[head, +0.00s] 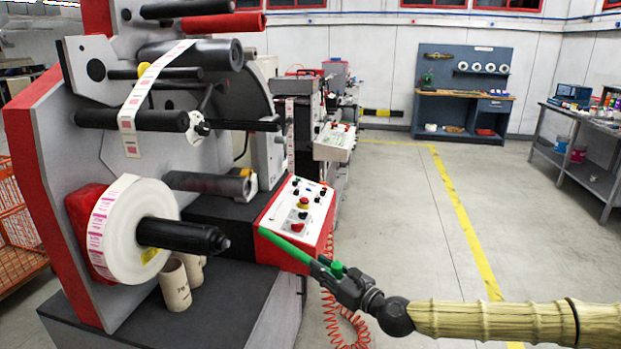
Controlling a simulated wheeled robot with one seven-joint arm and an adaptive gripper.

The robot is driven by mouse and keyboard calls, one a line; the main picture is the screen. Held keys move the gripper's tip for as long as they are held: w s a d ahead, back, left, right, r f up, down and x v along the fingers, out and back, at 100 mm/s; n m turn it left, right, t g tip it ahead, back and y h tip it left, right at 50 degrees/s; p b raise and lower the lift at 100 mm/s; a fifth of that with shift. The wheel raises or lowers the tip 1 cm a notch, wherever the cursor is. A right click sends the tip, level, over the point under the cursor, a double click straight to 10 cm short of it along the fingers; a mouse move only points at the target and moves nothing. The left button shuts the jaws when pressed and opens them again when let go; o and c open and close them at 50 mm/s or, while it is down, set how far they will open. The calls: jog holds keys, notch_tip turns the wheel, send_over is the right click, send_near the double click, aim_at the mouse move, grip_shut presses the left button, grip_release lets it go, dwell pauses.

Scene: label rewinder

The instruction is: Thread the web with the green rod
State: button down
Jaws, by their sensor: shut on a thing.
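My gripper (322,270) is shut on the green rod (286,243), in front of the control panel's lower edge. The rod points up and left from the jaws, its far end near the panel's left corner. A green piece also shows at the gripper's upper side; I cannot tell if it belongs to the rod. The web (148,84), a white strip with pink print, drapes over an upper roller and passes in front of the black roller (140,120). Its loose end hangs just below. The label roll (128,232) sits on a black spindle (180,236) at lower left.
The control panel (312,205) with buttons stands right of the rollers. Cardboard cores (175,286) stand on the dark machine base below the roll. A red coiled hose (345,325) hangs beside the base. Open floor lies right, with a workbench (462,110) at the back.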

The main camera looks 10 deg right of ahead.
jog(key=s+a+r+n+g+y, duration=0.1)
jog(key=s+r+n+g+y, duration=0.1)
jog(key=r, duration=0.8)
jog(key=s+a+r+n+g+y+b, duration=0.1)
jog(key=s+r+n+g+y, duration=0.1)
jog(key=r, duration=0.7)
jog(key=s+a+r+n+g+y+b, duration=0.1)
jog(key=r+g, duration=0.3)
jog(key=r, duration=0.6)
jog(key=shift+s+a+r+n+y, duration=0.3)
jog(key=shift+s+a+n+y, duration=0.2)
jog(key=shift+s+n+y, duration=0.15)
jog(key=shift+w+a+b, duration=0.1)
jog(key=shift+a+b, duration=0.05)
jog(key=shift+b, duration=0.25)
jog(key=shift+b+x, duration=1.05)
jog(key=shift+x, duration=0.6)
jog(key=shift+a, duration=0.15)
